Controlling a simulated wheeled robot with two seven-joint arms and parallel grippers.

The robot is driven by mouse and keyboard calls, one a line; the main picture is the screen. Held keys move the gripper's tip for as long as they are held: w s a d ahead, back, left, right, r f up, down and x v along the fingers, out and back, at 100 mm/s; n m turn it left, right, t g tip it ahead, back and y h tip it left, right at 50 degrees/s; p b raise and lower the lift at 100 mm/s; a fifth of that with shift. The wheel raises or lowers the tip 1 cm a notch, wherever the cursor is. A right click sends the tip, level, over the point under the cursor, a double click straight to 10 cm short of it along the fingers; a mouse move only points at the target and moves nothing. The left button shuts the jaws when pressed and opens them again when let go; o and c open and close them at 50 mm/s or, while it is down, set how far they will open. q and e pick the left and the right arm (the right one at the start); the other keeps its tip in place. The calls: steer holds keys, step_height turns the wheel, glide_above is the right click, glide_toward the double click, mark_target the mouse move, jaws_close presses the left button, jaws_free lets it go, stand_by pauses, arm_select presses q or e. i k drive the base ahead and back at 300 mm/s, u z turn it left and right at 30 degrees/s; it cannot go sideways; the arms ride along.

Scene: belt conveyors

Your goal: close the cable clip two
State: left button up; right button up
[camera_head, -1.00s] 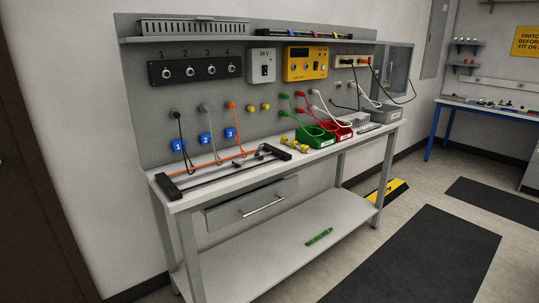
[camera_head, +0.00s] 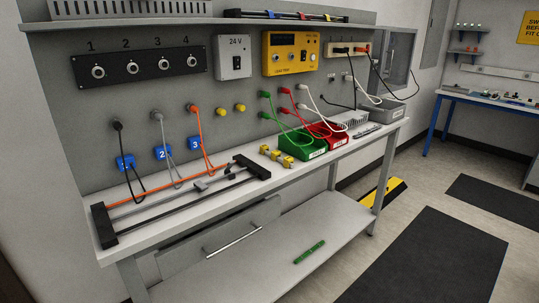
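A blue block marked 2 (camera_head: 162,153) is at the lower back panel, with a grey cable (camera_head: 164,133) running down past it. Whether this block is the clip, and whether it is open or shut, I cannot tell. Blue block 1 (camera_head: 125,163) has a black cable and blue block 3 (camera_head: 195,143) an orange cable. On the bench a frame (camera_head: 105,227) with black end bars holds long orange, grey and black strands. Small grey and dark pieces (camera_head: 201,186) sit along its right half, too small to read. Neither gripper shows.
Green bin (camera_head: 297,149) and red bin (camera_head: 323,137) stand right of the frame, with yellow pieces (camera_head: 277,156) between. The bench top's front strip is clear. A drawer (camera_head: 222,243) is below. A yellow-black floor piece (camera_head: 384,192) lies past the bench's right end.

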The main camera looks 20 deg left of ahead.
mark_target(230, 164)
steer(key=u, duration=0.35)
steer(key=i, duration=0.85)
steer(key=u, duration=0.75)
